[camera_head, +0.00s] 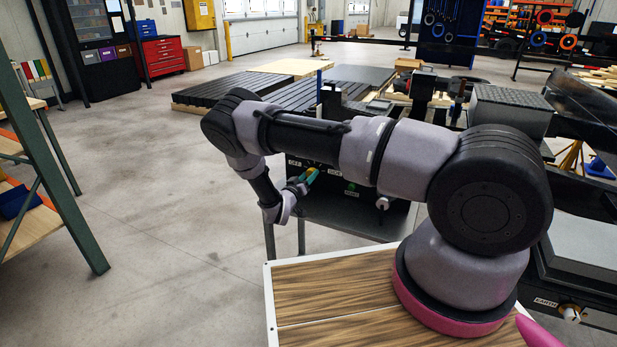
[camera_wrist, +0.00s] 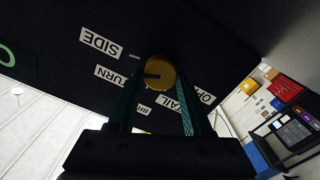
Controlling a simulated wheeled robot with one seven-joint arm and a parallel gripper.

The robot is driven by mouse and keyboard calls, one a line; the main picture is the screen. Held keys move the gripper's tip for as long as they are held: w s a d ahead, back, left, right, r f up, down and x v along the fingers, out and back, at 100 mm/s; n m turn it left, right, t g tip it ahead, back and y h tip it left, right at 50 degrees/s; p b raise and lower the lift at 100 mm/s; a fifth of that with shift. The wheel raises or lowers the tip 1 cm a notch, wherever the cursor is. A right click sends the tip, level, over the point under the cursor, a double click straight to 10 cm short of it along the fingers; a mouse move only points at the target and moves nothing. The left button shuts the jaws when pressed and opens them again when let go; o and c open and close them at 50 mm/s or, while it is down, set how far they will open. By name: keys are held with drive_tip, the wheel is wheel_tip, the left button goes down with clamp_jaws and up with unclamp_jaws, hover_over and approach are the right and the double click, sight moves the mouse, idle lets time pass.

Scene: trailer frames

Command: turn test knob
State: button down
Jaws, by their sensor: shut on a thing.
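The test knob (camera_wrist: 160,72) is a round brass-yellow knob with a dark pointer mark, on a black panel (camera_wrist: 207,50). White labels surround it, among them SIDE, TURN and TAIL. My gripper (camera_wrist: 158,88) has its teal fingers on either side of the knob and is shut on it. In the head view my gripper (camera_head: 307,176) reaches the front of the black control box, left of centre. The knob is hidden there behind the fingers and wrist.
A white knob (camera_head: 382,203) and a green-marked label (camera_head: 351,188) sit right of my gripper on the box front. A grey shelf (camera_head: 345,218) lies below. Open concrete floor (camera_head: 150,190) is at left, beside a green-posted rack (camera_head: 62,160).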

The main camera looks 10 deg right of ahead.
drive_tip(key=shift+f, duration=0.1)
drive_tip(key=shift+c, duration=1.6)
unclamp_jaws()
drive_tip(key=v, duration=1.1)
